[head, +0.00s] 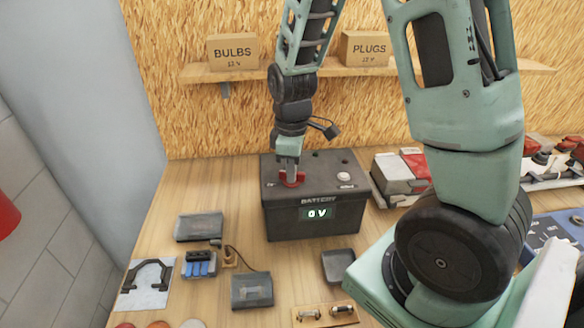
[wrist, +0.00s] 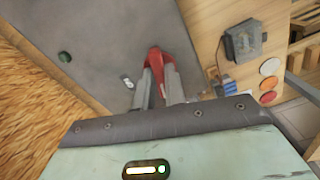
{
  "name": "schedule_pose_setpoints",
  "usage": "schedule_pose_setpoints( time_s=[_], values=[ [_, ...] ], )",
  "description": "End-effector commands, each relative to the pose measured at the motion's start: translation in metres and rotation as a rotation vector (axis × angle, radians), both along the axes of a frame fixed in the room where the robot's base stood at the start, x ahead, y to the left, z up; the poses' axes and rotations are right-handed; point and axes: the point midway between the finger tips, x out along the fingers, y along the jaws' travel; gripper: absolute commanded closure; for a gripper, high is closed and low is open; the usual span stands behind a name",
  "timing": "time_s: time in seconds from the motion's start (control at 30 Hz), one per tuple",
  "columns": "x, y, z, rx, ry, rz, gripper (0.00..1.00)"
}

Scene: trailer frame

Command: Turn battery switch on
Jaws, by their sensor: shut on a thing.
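The black battery box (head: 282,222) stands on the wooden bench, and its front display (head: 317,214) reads "0 V". A red switch handle (head: 298,180) sits on the left part of its top. My gripper (head: 291,174) points down over it and is shut on the red handle. In the wrist view the red handle (wrist: 154,58) shows between the two grey fingers of my gripper (wrist: 160,80). The battery's dark top (wrist: 105,40) fills the area around it. A small light marking (wrist: 128,82) lies beside the handle. The handle's lower part is partly hidden by the fingers.
A shelf (head: 290,73) with BULBS (head: 232,52) and PLUGS (head: 365,49) boxes runs along the back wall. Grey trays (head: 199,227), blue fuses (head: 200,265) and small parts lie in front and left. A red and white unit (head: 398,172) stands right of the battery.

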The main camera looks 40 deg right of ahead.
Motion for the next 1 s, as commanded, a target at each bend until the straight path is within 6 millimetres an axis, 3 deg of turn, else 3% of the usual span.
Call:
schedule_pose_setpoints(
  time_s=[0.2, 0.57, 1.0],
  values=[
    [0.0, 0.0, 0.0014, 0.0, 0.0, -0.16, 1.0],
    [0.0003, 0.0, 0.001, 0.001, -0.001, -0.192, 1.0],
    [0.0001, 0.0, 0.0021, -0.001, -0.001, -0.577, 1.0]
  ],
)
